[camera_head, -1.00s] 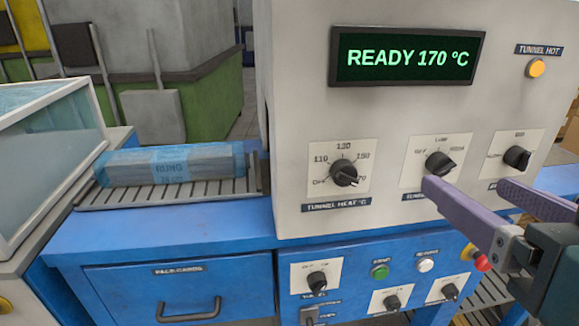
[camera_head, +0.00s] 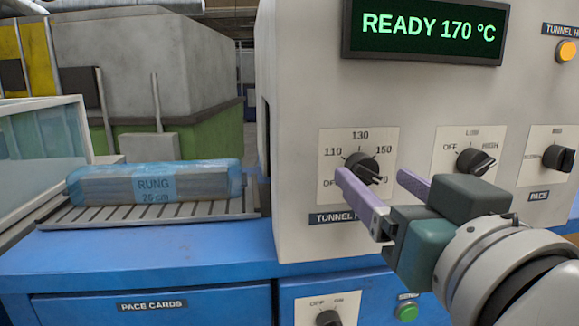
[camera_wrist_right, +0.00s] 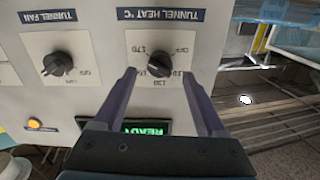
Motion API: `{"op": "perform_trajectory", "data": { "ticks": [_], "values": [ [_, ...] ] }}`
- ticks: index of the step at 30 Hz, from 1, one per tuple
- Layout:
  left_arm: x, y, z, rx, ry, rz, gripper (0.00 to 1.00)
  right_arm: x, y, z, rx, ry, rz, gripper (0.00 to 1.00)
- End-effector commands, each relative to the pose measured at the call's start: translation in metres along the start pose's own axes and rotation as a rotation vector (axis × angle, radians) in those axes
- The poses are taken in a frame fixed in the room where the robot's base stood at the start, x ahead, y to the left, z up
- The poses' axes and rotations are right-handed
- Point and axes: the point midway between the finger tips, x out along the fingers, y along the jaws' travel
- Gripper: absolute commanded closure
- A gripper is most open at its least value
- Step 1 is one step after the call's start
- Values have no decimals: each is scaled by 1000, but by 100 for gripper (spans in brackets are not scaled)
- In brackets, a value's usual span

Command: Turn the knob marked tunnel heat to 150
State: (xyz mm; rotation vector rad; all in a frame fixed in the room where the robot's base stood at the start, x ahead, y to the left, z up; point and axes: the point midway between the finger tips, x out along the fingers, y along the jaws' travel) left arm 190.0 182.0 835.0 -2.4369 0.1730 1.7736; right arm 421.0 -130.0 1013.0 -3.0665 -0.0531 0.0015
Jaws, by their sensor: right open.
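The tunnel heat knob (camera_head: 361,168) is black, on a white dial plate marked OFF, 110, 130, 150 and a partly hidden 170. Its pointer appears turned to the lower right, toward the 170 end. The display (camera_head: 425,30) reads READY 170 °C. My right gripper (camera_head: 385,188) is open in front of the dial, with its purple fingers around the lower part of the plate. In the right wrist view the knob (camera_wrist_right: 159,65) shows between and beyond the two fingertips. I cannot tell whether the fingers reach it. My left gripper is not in view.
The tunnel fan knob (camera_head: 475,162) and pace knob (camera_head: 558,158) are to the right on the same panel. A wrapped RUNG pack (camera_head: 155,184) lies on the slatted conveyor (camera_head: 100,213) at left. The blue bench (camera_head: 150,252) stands below.

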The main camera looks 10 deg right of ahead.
Motion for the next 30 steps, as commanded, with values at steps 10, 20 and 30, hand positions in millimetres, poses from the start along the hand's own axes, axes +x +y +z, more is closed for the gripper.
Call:
{"op": "perform_trajectory", "data": {
  "ticks": [10,20,30],
  "values": [
    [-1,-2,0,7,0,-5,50,27,0,0,-2,0,0,26],
    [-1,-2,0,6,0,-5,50,27,0,0,-1,-1,0,40],
    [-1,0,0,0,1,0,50,27,0,0,-1,-1,0,78]
  ]
}}
